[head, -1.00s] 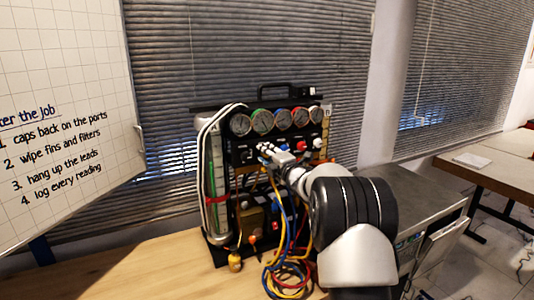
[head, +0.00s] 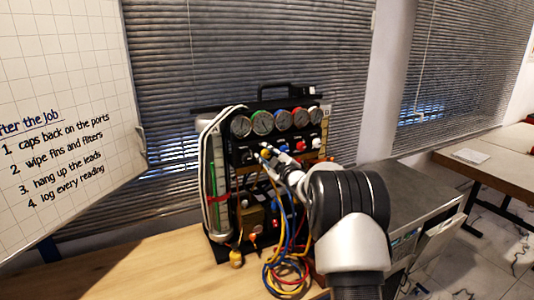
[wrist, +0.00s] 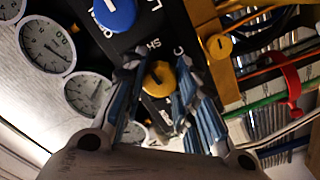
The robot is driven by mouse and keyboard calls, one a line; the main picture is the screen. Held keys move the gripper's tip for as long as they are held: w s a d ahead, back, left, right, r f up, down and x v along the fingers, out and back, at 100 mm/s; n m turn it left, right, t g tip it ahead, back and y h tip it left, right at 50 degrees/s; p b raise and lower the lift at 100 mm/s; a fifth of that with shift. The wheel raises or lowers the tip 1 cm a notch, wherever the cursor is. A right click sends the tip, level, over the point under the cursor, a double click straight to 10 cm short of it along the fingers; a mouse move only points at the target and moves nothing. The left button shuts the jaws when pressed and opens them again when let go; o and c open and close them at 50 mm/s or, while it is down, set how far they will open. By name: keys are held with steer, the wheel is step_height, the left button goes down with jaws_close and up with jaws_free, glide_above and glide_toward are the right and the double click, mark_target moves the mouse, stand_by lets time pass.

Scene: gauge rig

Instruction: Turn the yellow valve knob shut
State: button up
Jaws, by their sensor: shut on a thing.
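The yellow valve knob (wrist: 158,78) shows in the wrist view on the black panel of the gauge rig. It has a dark slot-like mark across its face. The blue-padded fingers of my gripper (wrist: 156,88) stand on either side of it, shut on it. In the head view my gripper (head: 274,157) reaches the left part of the panel, under the row of gauges. A bit of yellow (head: 264,153) shows at its fingertips there; the fingers hide much of the knob.
A blue knob (wrist: 114,12) sits close beside the yellow one. Several gauges (head: 263,122) line the rig's top. Yellow, blue and red hoses (head: 288,272) hang and coil below my gripper. A brass-coloured bracket (wrist: 212,48) stands right in the wrist view. The wooden bench (head: 170,272) is clear at left.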

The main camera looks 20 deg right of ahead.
steer(key=shift+m, duration=0.5)
steer(key=o, duration=1.1)
steer(key=shift+s, duration=0.1)
steer(key=s, duration=1.1)
steer(key=shift+s+d, duration=0.2)
steer(key=shift+s, duration=0.2)
